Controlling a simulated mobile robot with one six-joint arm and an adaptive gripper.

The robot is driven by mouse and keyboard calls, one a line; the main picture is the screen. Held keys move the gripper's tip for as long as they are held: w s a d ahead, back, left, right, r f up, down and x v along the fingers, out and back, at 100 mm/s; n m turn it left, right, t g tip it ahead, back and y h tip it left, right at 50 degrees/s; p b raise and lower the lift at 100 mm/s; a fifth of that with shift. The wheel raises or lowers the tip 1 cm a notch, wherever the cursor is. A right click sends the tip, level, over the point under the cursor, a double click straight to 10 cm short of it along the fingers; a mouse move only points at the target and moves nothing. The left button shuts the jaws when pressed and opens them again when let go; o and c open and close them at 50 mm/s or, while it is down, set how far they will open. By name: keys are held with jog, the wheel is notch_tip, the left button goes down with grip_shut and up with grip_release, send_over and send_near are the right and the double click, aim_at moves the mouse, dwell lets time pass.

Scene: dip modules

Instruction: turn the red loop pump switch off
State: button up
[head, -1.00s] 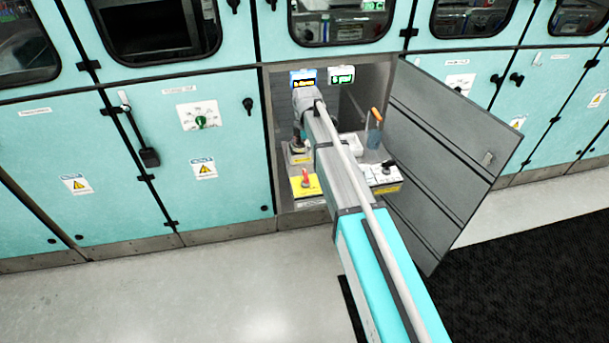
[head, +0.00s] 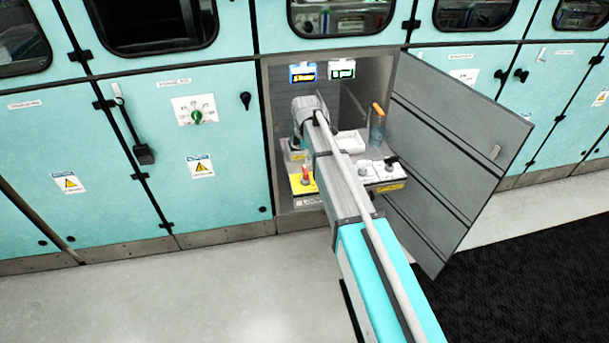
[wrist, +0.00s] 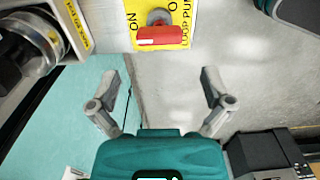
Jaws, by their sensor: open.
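The red loop pump switch (wrist: 160,36) is a red bar handle on a round grey base. It sits on a yellow plate (wrist: 184,12) reading "ON" at left, with "LOOP PU" partly cut off at right. In the wrist view the bar lies crosswise. In the head view the red switch (head: 306,174) stands at the front of the open cabinet bay. My gripper (wrist: 160,95) is open and empty, its fingers spread wide. The switch shows beyond the fingertips, centred between them and not touched. In the head view my arm mostly hides the gripper.
The cabinet's grey door (head: 450,150) stands open at right. Inside are a white panel with knobs (head: 378,170), a white tray (head: 350,142), an orange-handled tool (head: 377,122) and two lit displays (head: 342,70). Free floor (head: 200,290) lies in front.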

aim_at(305, 170)
jog(key=shift+f+b, duration=3.2)
jog(key=shift+f, duration=0.25)
